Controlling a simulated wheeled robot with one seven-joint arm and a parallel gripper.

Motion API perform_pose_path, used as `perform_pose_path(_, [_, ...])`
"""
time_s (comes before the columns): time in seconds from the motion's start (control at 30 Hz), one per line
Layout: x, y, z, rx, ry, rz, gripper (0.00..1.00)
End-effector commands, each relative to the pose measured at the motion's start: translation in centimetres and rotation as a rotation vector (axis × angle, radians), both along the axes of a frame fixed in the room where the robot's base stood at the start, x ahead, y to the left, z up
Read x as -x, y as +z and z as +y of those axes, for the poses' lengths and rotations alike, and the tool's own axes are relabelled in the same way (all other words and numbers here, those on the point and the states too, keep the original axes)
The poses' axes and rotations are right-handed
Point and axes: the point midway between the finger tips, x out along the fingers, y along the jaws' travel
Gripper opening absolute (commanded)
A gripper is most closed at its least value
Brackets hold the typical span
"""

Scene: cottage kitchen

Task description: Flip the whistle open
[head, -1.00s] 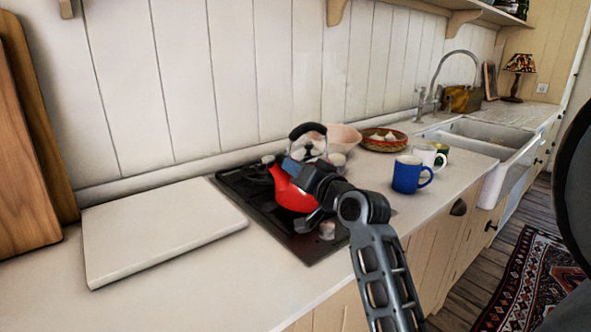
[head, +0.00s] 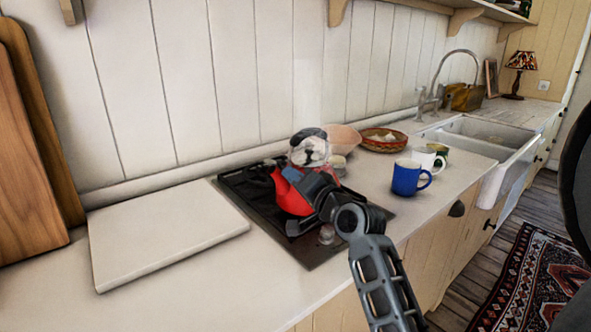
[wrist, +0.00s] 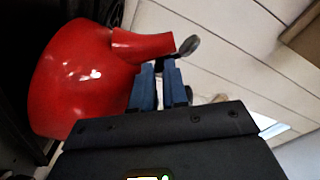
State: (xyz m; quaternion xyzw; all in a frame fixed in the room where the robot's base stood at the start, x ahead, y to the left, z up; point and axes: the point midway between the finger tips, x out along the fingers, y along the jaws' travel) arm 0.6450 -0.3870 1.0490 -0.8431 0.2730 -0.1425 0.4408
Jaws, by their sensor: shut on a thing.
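A red kettle (head: 288,199) stands on the black hob, its dark handle (head: 308,134) on top. In the wrist view the kettle's red body (wrist: 85,75) fills the left, and its spout (wrist: 150,46) points right. The whistle (wrist: 188,45) is a small dark grey piece at the spout's tip. My gripper (wrist: 160,72), with blue fingers, is at the spout end and shut on the whistle; the grip itself is mostly hidden. In the head view my gripper (head: 292,176) is in front of the kettle and hides the spout end.
The hob (head: 240,187) is set in the counter, with a white board (head: 165,243) to its left. A blue mug (head: 406,178), a white mug (head: 424,157), a pink bowl (head: 345,137) and a basket (head: 384,138) stand to the right. The wall is close behind.

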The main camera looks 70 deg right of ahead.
Motion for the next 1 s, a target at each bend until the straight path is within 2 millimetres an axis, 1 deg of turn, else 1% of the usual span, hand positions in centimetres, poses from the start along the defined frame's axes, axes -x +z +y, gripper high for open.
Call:
perform_pose_path(0.03, [-0.03, 0.25, 0.06, -0.029, 0.000, -0.018, 0.00])
perform_pose_path(0.2, [-0.14, -0.01, 0.22, -0.117, -0.001, -0.081, 0.00])
perform_pose_path(0.4, [-0.22, -0.19, 0.32, -0.186, -0.001, -0.134, 0.00])
perform_pose_path(0.63, [-0.28, -0.34, 0.36, -0.219, -0.002, -0.159, 0.00])
perform_pose_path(1.0, [-0.27, -0.41, 0.38, -0.222, -0.001, -0.160, 0.00])
